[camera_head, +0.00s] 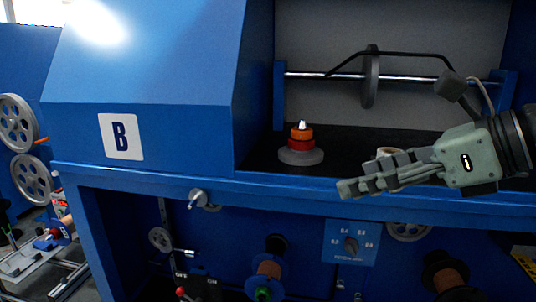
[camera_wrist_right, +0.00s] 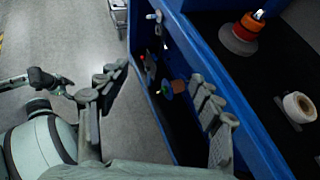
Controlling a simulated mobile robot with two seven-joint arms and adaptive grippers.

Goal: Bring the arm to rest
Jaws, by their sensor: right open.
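My right gripper (camera_head: 368,176) reaches in from the right in the head view, above the front edge of the blue machine (camera_head: 180,135). Its fingers point left. In the right wrist view the fingers are spread wide with nothing between them (camera_wrist_right: 160,100). The gripper is open and apart from the pieces on the black shelf.
An orange piece with a white tip (camera_head: 301,134) stands on a grey disc (camera_head: 301,156) on the shelf. A white roll (camera_wrist_right: 298,107) lies near the gripper, partly hidden in the head view. A shaft with a grey wheel (camera_head: 370,77) spans the recess behind.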

